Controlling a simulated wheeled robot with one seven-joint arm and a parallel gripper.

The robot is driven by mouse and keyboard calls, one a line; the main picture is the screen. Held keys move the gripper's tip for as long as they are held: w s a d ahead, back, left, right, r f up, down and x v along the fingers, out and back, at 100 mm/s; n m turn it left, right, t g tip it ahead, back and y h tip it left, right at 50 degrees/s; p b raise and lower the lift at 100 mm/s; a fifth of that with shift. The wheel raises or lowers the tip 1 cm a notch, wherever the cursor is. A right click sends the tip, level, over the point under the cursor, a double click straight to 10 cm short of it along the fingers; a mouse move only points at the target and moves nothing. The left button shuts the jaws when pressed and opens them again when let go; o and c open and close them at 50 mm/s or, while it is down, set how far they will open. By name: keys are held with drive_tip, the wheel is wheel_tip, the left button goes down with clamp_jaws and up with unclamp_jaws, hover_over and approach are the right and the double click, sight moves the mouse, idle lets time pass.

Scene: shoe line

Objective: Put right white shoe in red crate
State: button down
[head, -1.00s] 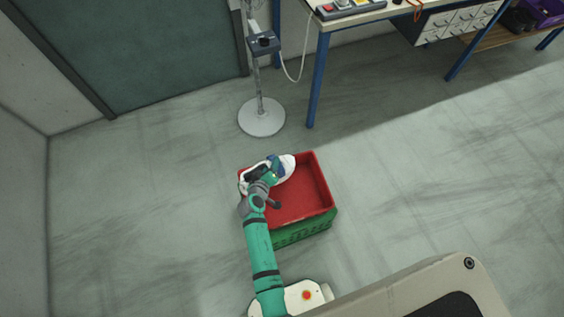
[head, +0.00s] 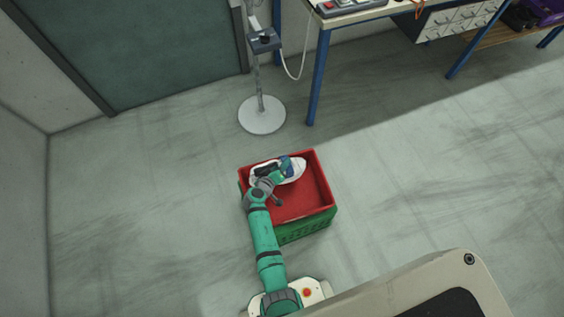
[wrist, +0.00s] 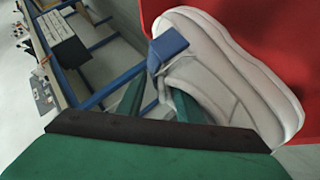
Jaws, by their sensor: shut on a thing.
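The white shoe (head: 293,172) is at the back of the red crate (head: 317,186), inside its rim in the head view. Whether the shoe touches the crate floor I cannot tell. In the wrist view the shoe (wrist: 235,80) lies on its side against the red of the crate (wrist: 290,40). My gripper (head: 284,167) is over the back part of the crate and shut on the shoe. The wrist view shows its green fingers (wrist: 158,98) at the shoe's opening, by a blue part. The fingertips are partly hidden.
The red crate sits on a green crate (head: 305,230) on the floor. Behind it stands a post with a round white base (head: 262,115). A workbench with blue legs (head: 317,80) is at the back right. The floor to the right is clear.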

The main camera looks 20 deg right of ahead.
drive_tip(key=shift+f, duration=4.6)
drive_tip(key=c, duration=1.2)
unclamp_jaws()
drive_tip(key=shift+s, duration=0.1)
drive_tip(key=shift+s+a, duration=0.15)
drive_tip(key=shift+a, duration=0.2)
drive_tip(key=v, duration=1)
drive_tip(key=shift+s+d, duration=0.1)
drive_tip(key=shift+d, duration=0.1)
